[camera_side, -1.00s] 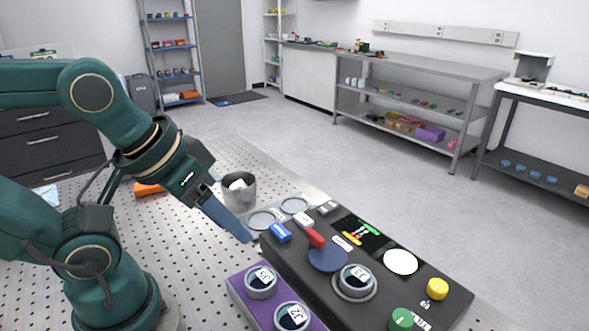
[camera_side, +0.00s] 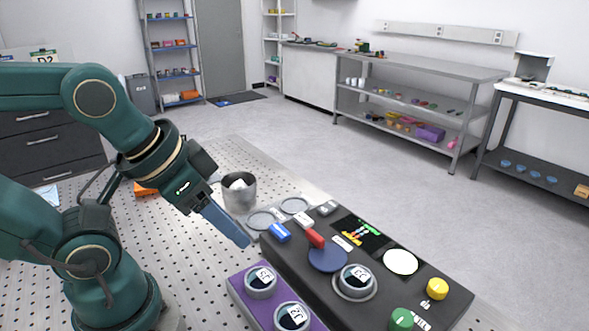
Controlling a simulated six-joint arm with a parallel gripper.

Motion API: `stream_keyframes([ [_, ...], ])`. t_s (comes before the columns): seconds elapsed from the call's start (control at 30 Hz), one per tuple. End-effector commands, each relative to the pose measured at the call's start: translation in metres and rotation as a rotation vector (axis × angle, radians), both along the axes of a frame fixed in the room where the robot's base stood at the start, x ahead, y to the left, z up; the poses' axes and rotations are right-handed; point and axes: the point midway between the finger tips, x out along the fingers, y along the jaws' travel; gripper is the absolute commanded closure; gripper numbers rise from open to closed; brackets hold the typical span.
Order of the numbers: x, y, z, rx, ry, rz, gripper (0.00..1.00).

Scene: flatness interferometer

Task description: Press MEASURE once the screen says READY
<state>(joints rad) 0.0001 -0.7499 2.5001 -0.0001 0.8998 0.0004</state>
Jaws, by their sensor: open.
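The dark instrument console (camera_side: 305,275) lies across the lower right. Its small black screen (camera_side: 362,234) shows coloured marks too small to read. A green button (camera_side: 402,319) sits at the console's near edge with white lettering beside it that I cannot read surely. A yellow button (camera_side: 437,288) stands farther right. A labelled round piece (camera_side: 357,279) sits in a ring on the console, right of a blue disc with a red handle (camera_side: 327,257). My gripper (camera_side: 243,240) is open and empty, above the console's left end, well away from both buttons.
A purple tray (camera_side: 238,293) with two labelled round pieces stands left of the console. A metal cup (camera_side: 239,194) with white contents stands behind my gripper. A white disc (camera_side: 400,262) lies near the screen. The perforated table (camera_side: 190,250) is mostly clear on the left.

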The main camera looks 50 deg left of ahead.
Motion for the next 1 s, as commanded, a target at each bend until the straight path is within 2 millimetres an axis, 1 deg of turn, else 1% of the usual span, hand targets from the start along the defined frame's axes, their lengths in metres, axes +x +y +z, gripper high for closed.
stream_keyframes([
  [0.13, 0.0000, 0.0000, 0.0000, 0.000, 0.000, 0.000, 0.54],
  [0.17, 0.0000, 0.0000, 0.0000, 0.000, 0.000, 0.000, 0.65],
  [0.2, 0.0000, 0.0000, 0.0000, 0.000, 0.000, 0.000, 0.80],
  [0.23, 0.0000, 0.0000, 0.0000, 0.000, 0.000, 0.000, 0.92],
  [0.27, 0.0000, 0.0000, 0.0000, 0.000, 0.000, 0.000, 1.00],
  [1.0, 0.0000, 0.0000, 0.0000, 0.000, 0.000, 0.000, 1.00],
])
